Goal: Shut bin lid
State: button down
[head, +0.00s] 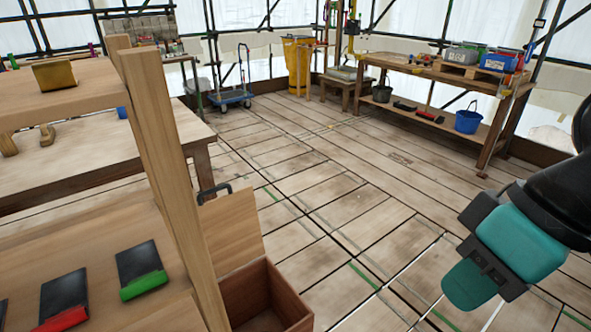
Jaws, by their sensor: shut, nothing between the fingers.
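The bin (292,300) is a reddish-brown wooden box on the floor at the lower middle of the head view. Its top is open and its inside looks dark and empty where I can see it. The lid (231,228) is a lighter wooden panel standing raised at the back of the bin, with a black handle (216,190) at its top edge. A wooden post hides part of the lid and bin at the left. My gripper (468,287), teal and black, is at the lower right, shut and empty. It is well to the right of the bin, apart from it.
A wooden shelf unit with a post (165,160) stands close on the left, holding dark plates with red and green edges (142,270). A workbench (440,78) with a blue bucket (468,120) beneath is at the back right. The plank floor (350,190) between is clear.

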aim_at(231, 231)
jog(key=z, duration=0.45)
jog(key=i, duration=3.5)
jog(key=u, duration=3.6)
